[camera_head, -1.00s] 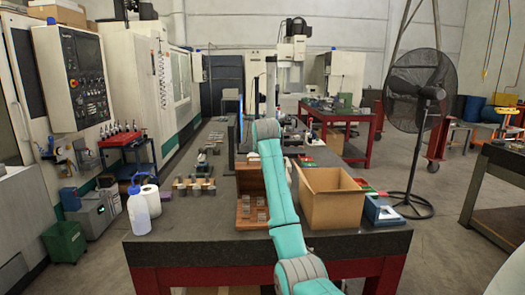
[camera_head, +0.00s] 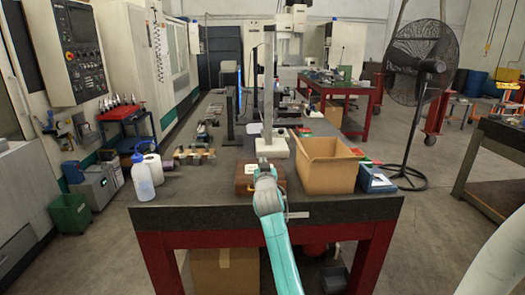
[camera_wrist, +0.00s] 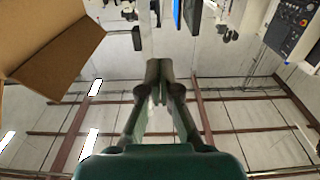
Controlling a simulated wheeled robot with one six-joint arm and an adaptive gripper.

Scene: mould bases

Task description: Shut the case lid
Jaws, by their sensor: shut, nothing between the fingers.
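The brown case (camera_head: 244,183) sits near the front edge of the grey workbench in the head view. Its lid looks down over the base, and no interior shows. My arm covers part of the case, so I cannot tell whether the lid is fully flush. My gripper (camera_wrist: 158,92) is shut and empty in the wrist view, with its fingertips together. In the head view my arm's end is at the case, and the fingers are hidden behind it. The case does not show clearly in the wrist view.
An open cardboard box (camera_head: 326,172) stands right of the case; it also shows in the wrist view (camera_wrist: 60,60). A blue box (camera_head: 375,180) is farther right. A white bottle (camera_head: 142,178) and metal blocks (camera_head: 195,156) are on the left.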

